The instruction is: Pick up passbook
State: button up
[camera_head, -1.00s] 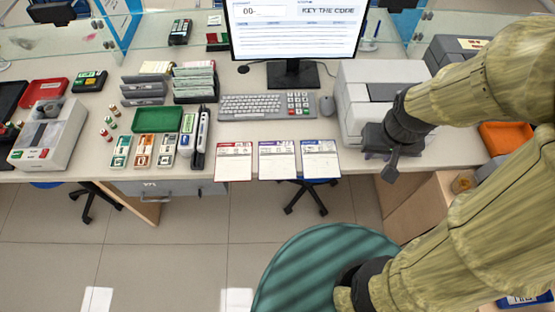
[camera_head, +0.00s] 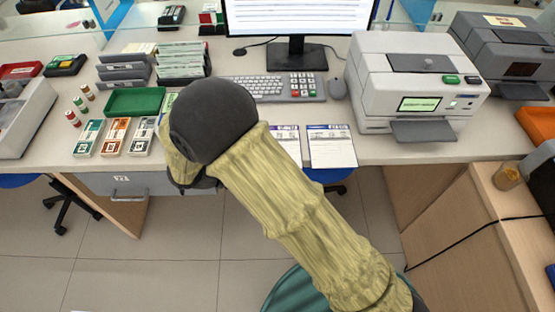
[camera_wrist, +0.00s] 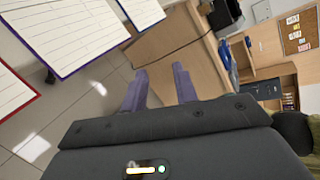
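I cannot make out a thing that is clearly the passbook. Printed sheets lie along the counter's front edge: a purple-edged one (camera_head: 287,139) partly behind my arm and a blue-edged one (camera_head: 331,148) in the head view. The wrist view shows a red-edged sheet (camera_wrist: 12,94), a purple-edged sheet (camera_wrist: 70,35) and part of a blue-edged sheet (camera_wrist: 141,10). My gripper (camera_wrist: 160,88) has its two purple fingers apart, with nothing between them, and points past the counter edge toward floor and a wooden cabinet. In the head view my arm hides its fingers.
A white printer (camera_head: 410,78) with a small screen and grey front tray stands right of the keyboard (camera_head: 258,89). A monitor (camera_head: 300,14), green tray (camera_head: 138,102) and file racks (camera_head: 180,62) stand further back. A wooden side cabinet (camera_head: 512,215) stands right. A chair is below.

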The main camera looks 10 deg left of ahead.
jog(key=s+a+f+n+t+b, duration=0.5)
jog(key=s+a+f+n+t, duration=0.2)
jog(key=a+n, duration=0.3)
jog(key=shift+a+f+t+y+b, duration=0.35)
jog(key=shift+a+f+t, duration=0.4)
jog(key=shift+a, duration=0.5)
jog(key=b+x, duration=0.1)
jog(key=x, duration=1.1)
jog(key=shift+d+f, duration=0.1)
jog(key=shift+d, duration=0.05)
